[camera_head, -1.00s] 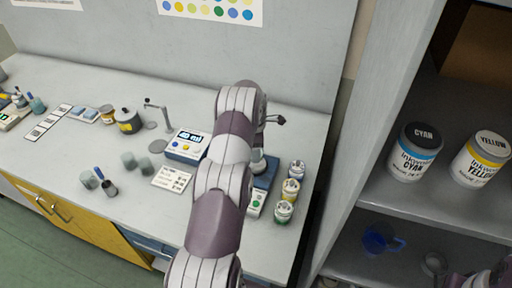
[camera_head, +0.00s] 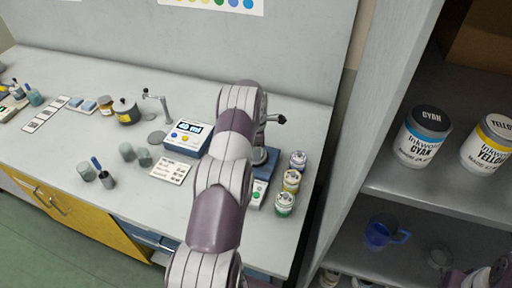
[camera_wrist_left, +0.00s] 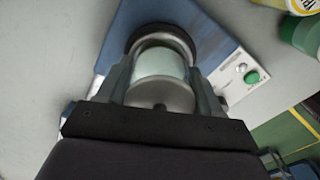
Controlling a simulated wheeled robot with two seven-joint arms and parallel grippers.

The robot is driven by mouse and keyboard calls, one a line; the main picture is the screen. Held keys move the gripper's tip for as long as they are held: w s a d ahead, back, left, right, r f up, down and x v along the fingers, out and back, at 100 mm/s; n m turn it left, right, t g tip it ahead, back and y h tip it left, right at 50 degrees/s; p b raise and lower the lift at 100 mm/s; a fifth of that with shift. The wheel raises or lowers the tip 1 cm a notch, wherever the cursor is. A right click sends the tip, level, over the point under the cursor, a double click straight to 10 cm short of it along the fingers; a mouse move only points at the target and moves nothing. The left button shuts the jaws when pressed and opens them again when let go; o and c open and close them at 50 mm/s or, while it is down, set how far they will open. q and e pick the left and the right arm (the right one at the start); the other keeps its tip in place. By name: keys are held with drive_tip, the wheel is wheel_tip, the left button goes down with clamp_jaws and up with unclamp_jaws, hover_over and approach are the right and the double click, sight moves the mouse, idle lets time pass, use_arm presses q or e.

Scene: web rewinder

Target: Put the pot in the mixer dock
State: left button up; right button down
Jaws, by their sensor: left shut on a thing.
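The pot (camera_wrist_left: 160,64) is a small, pale cylinder with a grey lid and knob, seen from above in the left wrist view. My left gripper (camera_wrist_left: 161,70) is shut on it, one finger on each side. The mixer dock (camera_wrist_left: 208,35) is a blue base with a dark round part and a panel with a green button. The pot is over or at that dark round part; I cannot tell whether it is fully seated. In the head view my left arm hides most of the dock (camera_head: 262,172) and gripper. My right gripper does not show.
Three small ink jars (camera_head: 291,181) stand close to the dock's right. A scale with a display (camera_head: 188,138) is to its left. Grey cups and a dark pot (camera_head: 126,111) stand farther left. A shelf with cyan (camera_head: 423,138) and yellow tins is on the right.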

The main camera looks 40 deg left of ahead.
use_arm(q)
drive_tip(key=shift+f, duration=0.15)
drive_tip(key=o, duration=1.2)
drive_tip(key=shift+o, duration=0.2)
wheel_tip(320, 180, up, 11)
drive_tip(key=p, duration=0.6)
